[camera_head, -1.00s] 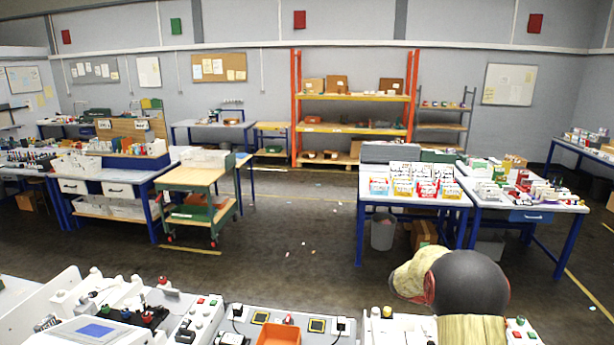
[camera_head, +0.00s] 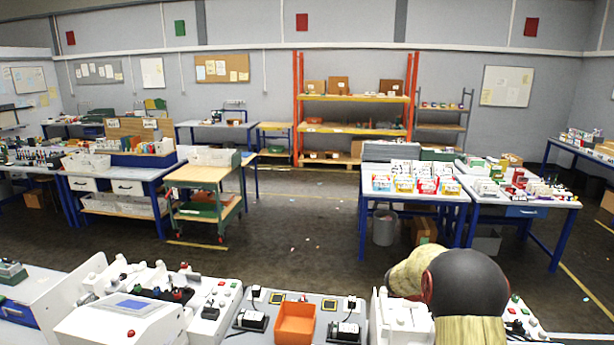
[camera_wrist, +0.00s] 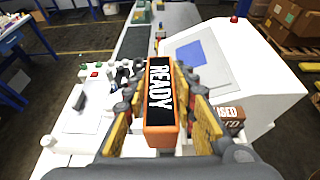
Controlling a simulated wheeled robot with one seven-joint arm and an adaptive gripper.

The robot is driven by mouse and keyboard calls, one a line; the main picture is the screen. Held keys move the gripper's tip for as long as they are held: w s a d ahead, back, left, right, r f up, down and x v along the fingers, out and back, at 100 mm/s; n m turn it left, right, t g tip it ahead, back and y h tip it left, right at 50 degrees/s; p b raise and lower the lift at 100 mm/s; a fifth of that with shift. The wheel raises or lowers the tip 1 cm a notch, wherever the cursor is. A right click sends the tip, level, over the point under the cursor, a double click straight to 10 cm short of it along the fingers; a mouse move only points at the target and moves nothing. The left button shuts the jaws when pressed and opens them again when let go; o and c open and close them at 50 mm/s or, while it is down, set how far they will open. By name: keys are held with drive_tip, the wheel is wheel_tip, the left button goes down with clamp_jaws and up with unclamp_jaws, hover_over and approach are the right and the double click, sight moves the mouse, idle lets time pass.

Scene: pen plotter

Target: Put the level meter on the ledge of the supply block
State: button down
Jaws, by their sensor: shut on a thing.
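My gripper (camera_wrist: 165,105) shows in the wrist view, its yellow-padded fingers shut on an orange block (camera_wrist: 160,138) with a black face reading READY. I cannot tell whether this block is the level meter. It is held in front of a white console with a blue screen (camera_wrist: 197,55), which also stands at the lower left in the head view (camera_head: 130,308). I cannot clearly pick out the supply block or its ledge. In the head view my arm hides part of the near bench at the lower right, and the gripper is not visible.
The near bench also bears an orange bin (camera_head: 295,322) between black boxes (camera_head: 250,320) on a grey panel, and white blocks with knobs. A green-framed cart (camera_head: 205,177) and a blue-legged table (camera_head: 415,199) stand beyond. The floor between them is mostly clear.

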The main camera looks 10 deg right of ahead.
drive_tip(key=w+a+r+n+t+y, duration=0.1)
drive_tip(key=w+a+r+n+t, duration=0.1)
drive_tip(key=w+a+n+t, duration=0.4)
drive_tip(key=w+a+r+n+t, duration=0.1)
drive_tip(key=w+a+n+t, duration=0.2)
drive_tip(key=a, duration=0.6)
drive_tip(key=s+a+f+n+t+y, duration=0.2)
drive_tip(key=a+n+t+y, duration=0.2)
drive_tip(key=a, duration=0.9)
drive_tip(key=s+a+f+n+t+y, duration=0.25)
drive_tip(key=a+n+t+y, duration=0.2)
drive_tip(key=a, duration=0.85)
drive_tip(key=shift+g+h, duration=0.25)
drive_tip(key=shift+g, duration=0.1)
drive_tip(key=f+b, duration=1)
drive_tip(key=w+d+f+b, duration=0.1)
drive_tip(key=f+b, duration=0.4)
drive_tip(key=shift+f, duration=0.2)
